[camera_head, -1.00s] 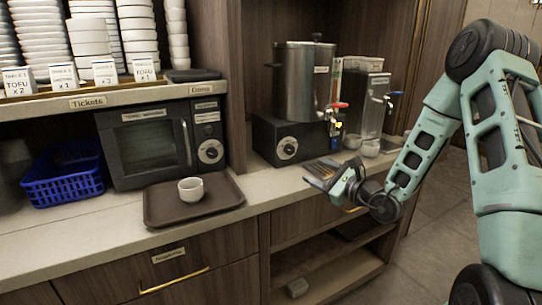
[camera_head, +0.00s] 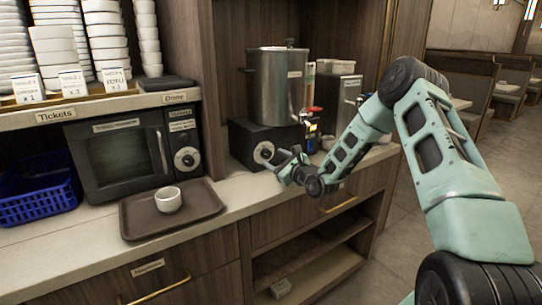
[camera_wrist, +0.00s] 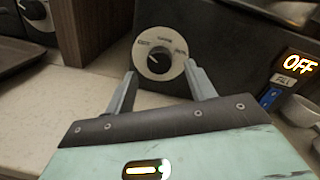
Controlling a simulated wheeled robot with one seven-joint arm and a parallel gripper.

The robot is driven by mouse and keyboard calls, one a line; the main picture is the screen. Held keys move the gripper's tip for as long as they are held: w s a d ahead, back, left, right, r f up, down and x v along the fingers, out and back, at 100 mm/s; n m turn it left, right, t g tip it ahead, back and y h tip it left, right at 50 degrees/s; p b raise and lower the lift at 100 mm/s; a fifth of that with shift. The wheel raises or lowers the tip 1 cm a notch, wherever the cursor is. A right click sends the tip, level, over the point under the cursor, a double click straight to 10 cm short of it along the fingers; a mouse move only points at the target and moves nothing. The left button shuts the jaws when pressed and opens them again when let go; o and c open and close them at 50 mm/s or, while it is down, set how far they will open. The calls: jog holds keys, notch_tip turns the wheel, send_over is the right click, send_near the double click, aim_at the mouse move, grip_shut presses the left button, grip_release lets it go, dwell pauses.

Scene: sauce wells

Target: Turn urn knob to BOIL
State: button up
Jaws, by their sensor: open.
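The urn (camera_head: 280,85) is a steel cylinder on a black base (camera_head: 243,140) on the counter. Its knob (camera_wrist: 158,58) is a black dial with a pointer on a white labelled plate, on the front of the base in the wrist view. The plate's words are too blurred to read surely. It also shows in the head view (camera_head: 264,151), close to the fingers. My gripper (camera_wrist: 158,85) is open and empty, its fingers pointing at the dial, one below each side of it. The knob is ahead of the fingertips, not between them.
A second steel dispenser (camera_head: 338,100) stands right of the urn, with cups (camera_wrist: 302,112) near it. Left are a microwave (camera_head: 120,155), a brown tray (camera_head: 140,225) with a white cup (camera_head: 168,199), and a blue basket (camera_head: 40,200).

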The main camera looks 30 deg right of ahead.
aim_at(268, 155)
jog(key=shift+w+a, duration=0.15)
jog(key=shift+w, duration=1.45)
jog(key=c, duration=1)
